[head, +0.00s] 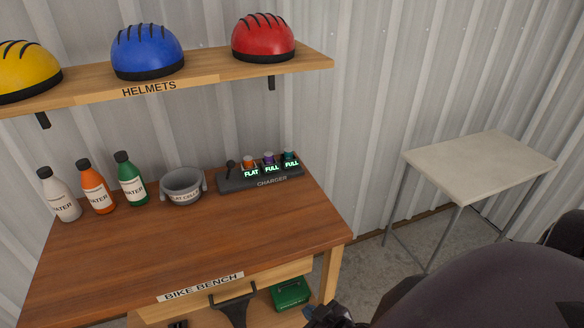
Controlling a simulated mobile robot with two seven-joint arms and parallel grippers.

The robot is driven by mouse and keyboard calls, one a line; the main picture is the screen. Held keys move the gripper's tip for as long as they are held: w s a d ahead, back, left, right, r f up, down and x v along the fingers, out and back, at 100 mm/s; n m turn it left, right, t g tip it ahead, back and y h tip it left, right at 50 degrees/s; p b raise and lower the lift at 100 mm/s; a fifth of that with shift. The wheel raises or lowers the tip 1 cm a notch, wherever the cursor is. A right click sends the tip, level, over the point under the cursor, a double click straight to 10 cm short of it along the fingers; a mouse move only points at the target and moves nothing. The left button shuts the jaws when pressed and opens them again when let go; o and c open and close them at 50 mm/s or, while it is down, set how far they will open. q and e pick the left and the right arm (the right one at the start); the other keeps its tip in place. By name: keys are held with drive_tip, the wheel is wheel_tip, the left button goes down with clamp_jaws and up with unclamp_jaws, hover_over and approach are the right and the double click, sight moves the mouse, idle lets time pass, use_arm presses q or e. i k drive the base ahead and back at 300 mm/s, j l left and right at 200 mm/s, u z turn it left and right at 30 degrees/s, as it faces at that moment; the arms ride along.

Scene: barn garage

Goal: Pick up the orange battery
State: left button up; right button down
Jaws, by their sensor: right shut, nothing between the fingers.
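The orange battery (249,160) sits upright in the dark charger (232,184) at the back right of the bike bench. The display below it reads FLAT. A purple battery (268,157) and a teal battery (290,155) sit beside it to the right, each above a FULL display. My right gripper (328,316) is at the bottom edge, low and in front of the bench's right corner, far from the charger. It is only partly in view, shut and empty. My left gripper is not in view.
A grey bowl (182,189) whose label seems to read FLAT CELLS and several bottles stand left of the charger. The bench (220,235) is clear in front. A shelf (200,77) with helmets hangs above. A pale side table (480,165) stands empty at right.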

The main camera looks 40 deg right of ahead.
sight(248, 159)
drive_tip(key=z, duration=1)
